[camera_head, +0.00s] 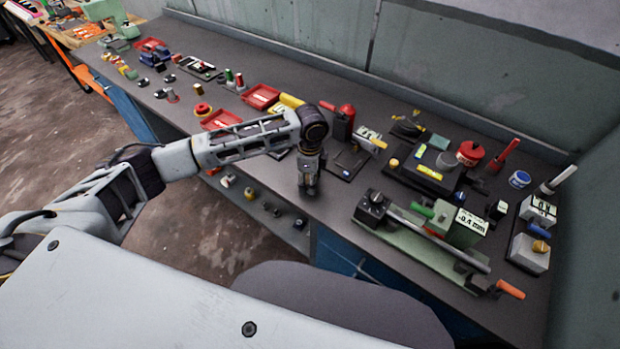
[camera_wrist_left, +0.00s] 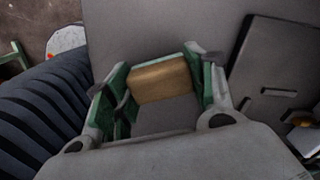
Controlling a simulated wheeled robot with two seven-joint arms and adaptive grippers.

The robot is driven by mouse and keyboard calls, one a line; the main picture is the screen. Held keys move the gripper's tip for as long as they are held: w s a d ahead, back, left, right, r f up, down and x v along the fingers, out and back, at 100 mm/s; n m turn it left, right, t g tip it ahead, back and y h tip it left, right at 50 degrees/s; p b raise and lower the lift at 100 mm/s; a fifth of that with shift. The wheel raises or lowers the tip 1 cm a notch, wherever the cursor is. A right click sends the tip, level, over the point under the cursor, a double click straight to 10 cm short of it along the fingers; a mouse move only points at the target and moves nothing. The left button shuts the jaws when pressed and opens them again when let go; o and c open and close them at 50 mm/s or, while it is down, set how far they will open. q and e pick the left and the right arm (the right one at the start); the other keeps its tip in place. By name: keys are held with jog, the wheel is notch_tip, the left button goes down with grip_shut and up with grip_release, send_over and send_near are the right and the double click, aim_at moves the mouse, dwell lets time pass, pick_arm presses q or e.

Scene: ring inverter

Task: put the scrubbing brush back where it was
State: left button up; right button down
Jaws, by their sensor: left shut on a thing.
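My left gripper (camera_head: 308,190) points down over the front part of the grey workbench, left of the green measuring rig. In the left wrist view my left gripper (camera_wrist_left: 158,90) is shut on a tan wooden block with a pale far edge, which looks like the scrubbing brush (camera_wrist_left: 160,82). It sits between the green-padded fingers. The brush is not clear in the head view, where the gripper hides it. I cannot tell whether it touches the bench. My right gripper is not in view.
The measuring rig (camera_head: 425,243) with a long rod stands right of the gripper. Red trays (camera_head: 260,97) and small parts crowd the left. Bare bench surrounds the gripper.

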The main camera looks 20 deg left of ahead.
pick_arm(q)
jog(key=shift+f, duration=0.1)
dwell(0.3)
jog(key=o, duration=0.9)
jog(key=shift+r, duration=0.2)
notch_tip(320, 180, up, 12)
jog(key=shift+f, duration=0.1)
dwell(0.8)
